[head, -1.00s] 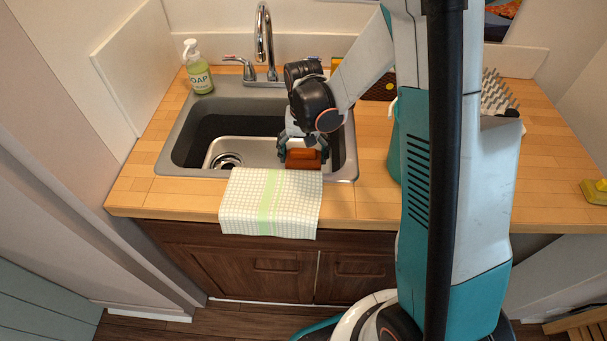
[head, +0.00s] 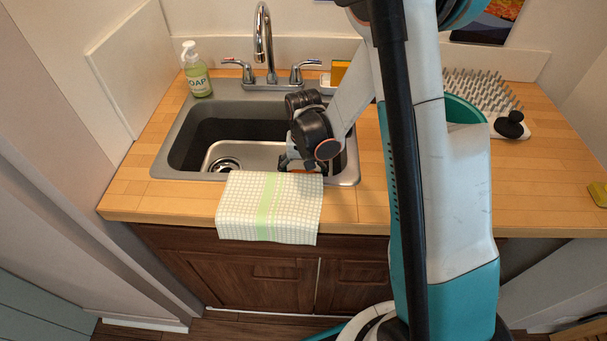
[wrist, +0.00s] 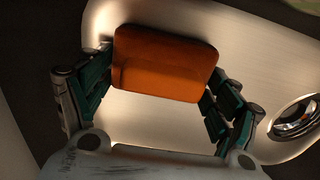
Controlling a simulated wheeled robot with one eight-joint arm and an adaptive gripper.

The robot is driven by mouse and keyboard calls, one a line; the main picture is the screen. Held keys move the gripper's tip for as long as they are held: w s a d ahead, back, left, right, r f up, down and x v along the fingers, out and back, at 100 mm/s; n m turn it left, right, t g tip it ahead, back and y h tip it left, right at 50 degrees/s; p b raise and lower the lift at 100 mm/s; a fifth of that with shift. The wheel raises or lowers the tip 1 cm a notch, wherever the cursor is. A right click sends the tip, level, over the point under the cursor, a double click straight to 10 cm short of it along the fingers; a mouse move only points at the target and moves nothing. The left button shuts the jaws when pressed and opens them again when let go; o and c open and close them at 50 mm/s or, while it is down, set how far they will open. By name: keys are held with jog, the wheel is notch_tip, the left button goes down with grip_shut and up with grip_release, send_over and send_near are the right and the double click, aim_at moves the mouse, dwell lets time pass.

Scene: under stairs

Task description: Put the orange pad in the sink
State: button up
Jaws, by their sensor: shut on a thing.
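The orange pad (wrist: 165,65) is a rounded block held between the two teal fingers of my gripper (wrist: 155,85) in the wrist view. The metal floor of the sink and its round drain (wrist: 296,118) show behind it. In the head view my gripper (head: 303,166) is down inside the right front part of the grey sink (head: 176,150). Only a thin orange strip of the pad shows there, behind the sink's front edge and the towel. I cannot tell whether the pad touches the sink floor.
A checked towel (head: 270,208) hangs over the sink's front edge. A soap bottle (head: 197,72) stands behind the sink at left, beside the faucet (head: 263,45). A spiked drying rack (head: 480,88) is at right.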

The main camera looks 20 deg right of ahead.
jog(key=o, duration=1.2)
jog(key=shift+f, duration=0.1)
notch_tip(320, 180, up, 12)
jog(key=p, duration=0.5)
jog(key=r, duration=0.1)
notch_tip(320, 180, up, 13)
jog(key=n+t, duration=0.2)
jog(key=t, duration=0.1)
send_over(304, 170)
jog(key=s, duration=0.8)
jog(key=s+r+n+t, duration=0.2)
jog(key=s+r+t, duration=0.2)
jog(key=s, duration=0.6)
jog(key=shift+a+r+n, duration=0.2)
jog(key=shift+r+n, duration=0.1)
jog(key=shift+r, duration=0.35)
